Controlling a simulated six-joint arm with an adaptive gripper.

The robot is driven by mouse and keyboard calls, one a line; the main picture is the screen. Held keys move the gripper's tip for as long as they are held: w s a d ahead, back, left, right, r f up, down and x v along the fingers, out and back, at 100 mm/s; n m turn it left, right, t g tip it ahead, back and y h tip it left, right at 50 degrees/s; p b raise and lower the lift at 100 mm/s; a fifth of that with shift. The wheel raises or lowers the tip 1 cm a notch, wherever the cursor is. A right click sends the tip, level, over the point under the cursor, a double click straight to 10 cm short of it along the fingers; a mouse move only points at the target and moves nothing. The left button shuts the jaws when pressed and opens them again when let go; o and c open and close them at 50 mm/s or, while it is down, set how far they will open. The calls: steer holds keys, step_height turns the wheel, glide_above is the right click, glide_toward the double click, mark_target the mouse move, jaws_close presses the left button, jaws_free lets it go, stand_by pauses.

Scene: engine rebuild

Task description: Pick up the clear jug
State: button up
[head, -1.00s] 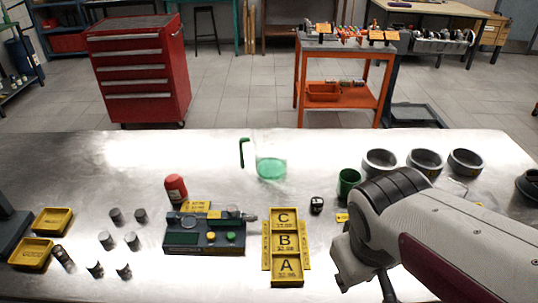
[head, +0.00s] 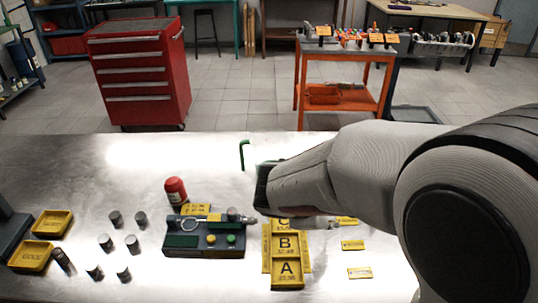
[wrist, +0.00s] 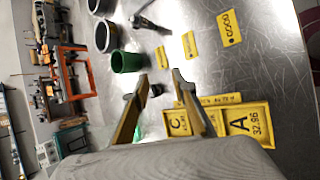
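The clear jug (head: 243,154) stands on the metal bench in the head view. Its green handle and a little of its pale rim show; my arm and gripper hide most of its body and the green liquid. My gripper (head: 262,190) is in front of the jug, above the bench. In the wrist view my gripper (wrist: 160,76) has its two fingers spread apart with nothing held between them. A small patch of green shows beside one finger there, but I cannot tell whether it is the jug.
A red bottle (head: 176,190) and a measuring device (head: 204,240) stand left of my gripper. Yellow lettered trays (head: 286,270) lie below it. The wrist view shows a green cup (wrist: 128,62) and grey rings (wrist: 105,36). Small metal cylinders (head: 107,242) stand at left.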

mark_target(240, 153)
steer(key=w+a+n+t, duration=0.1)
steer(key=w+a+n, duration=0.1)
steer(key=w, duration=0.1)
steer(key=w+a+f+n+t, duration=0.1)
steer(key=w+a+n, duration=0.1)
steer(key=w, duration=0.1)
steer(key=w+a+n+t, duration=0.1)
steer(key=w+a+n, duration=0.1)
steer(key=w+n, duration=0.1)
steer(key=shift+a+f+y, duration=0.25)
steer(key=shift+f+y, duration=0.05)
steer(key=shift+f, duration=0.05)
steer(key=w+a+n, duration=0.1)
steer(key=a, duration=0.1)
steer(key=w+a+n+t+y, duration=0.1)
steer(key=w+a+n, duration=0.1)
steer(key=w+a+f+n+t, duration=0.1)
steer(key=w+a+n, duration=0.1)
steer(key=shift+w+a+y, duration=0.15)
steer(key=shift+a+y, duration=0.2)
steer(key=shift+y, duration=0.05)
steer(key=w+a+r+n+t+y, duration=0.2)
steer(key=w+a+r+n+y, duration=0.1)
steer(key=a+n, duration=0.6)
steer(key=shift+w+a+t+y, duration=0.2)
steer(key=shift+w+t+y, duration=0.25)
steer(key=shift+w, duration=0.4)
steer(key=shift+x, duration=1.3)
steer(key=shift+x, duration=2.65)
